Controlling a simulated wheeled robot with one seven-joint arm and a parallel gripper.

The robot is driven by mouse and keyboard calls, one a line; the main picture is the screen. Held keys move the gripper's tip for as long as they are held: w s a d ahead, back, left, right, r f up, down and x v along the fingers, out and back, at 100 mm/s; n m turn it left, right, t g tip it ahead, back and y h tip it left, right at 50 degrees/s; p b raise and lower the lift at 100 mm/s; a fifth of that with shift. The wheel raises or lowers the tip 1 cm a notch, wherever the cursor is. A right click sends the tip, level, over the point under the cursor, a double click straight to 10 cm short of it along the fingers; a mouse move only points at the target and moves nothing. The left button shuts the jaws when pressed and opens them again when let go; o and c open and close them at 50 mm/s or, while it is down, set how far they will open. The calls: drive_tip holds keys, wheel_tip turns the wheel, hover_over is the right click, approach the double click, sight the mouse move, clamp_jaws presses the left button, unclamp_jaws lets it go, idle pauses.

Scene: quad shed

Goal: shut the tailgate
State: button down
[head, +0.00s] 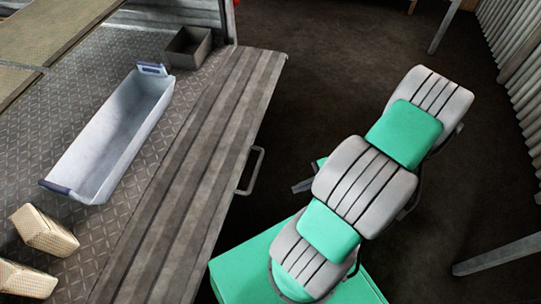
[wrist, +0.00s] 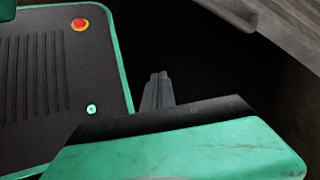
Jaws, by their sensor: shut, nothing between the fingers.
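The tailgate (head: 190,165) is a grey ribbed panel at the edge of the diamond-plate bed. It looks lowered, lying about level with the bed. Its bar handle (head: 252,171) sticks out from its outer edge. A grey ribbed surface at the top right of the wrist view is probably part of the tailgate (wrist: 290,32). My gripper (head: 296,188) pokes out from under my arm, to the right of the handle and apart from it. In the wrist view its fingers (wrist: 158,77) are together and empty, over dark floor.
On the bed (head: 60,110) are a long pale tray (head: 78,190), a dark square box (head: 189,47) and two woven blocks (head: 45,230). Dark floor (head: 320,70) is open beyond my arm. A corrugated wall (head: 515,60) and a grey post (head: 500,255) stand at right.

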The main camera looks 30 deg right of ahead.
drive_tip(key=w+d+r+m+t, duration=0.3)
drive_tip(key=w+r+m, duration=0.3)
drive_tip(key=m, duration=0.4)
drive_tip(key=d+f+b+x, duration=0.1)
drive_tip(key=b+x, duration=0.4)
drive_tip(key=x, duration=0.6)
drive_tip(key=shift+w+a+r, duration=0.1)
drive_tip(key=shift+w+r, duration=0.15)
drive_tip(key=shift+r, duration=0.45)
drive_tip(key=shift+w+a+r, duration=0.1)
drive_tip(key=shift+w+r, duration=0.15)
drive_tip(key=shift+r, duration=0.45)
drive_tip(key=shift+w+a+r, duration=0.1)
drive_tip(key=shift+w+r, duration=0.15)
drive_tip(key=shift+r, duration=0.45)
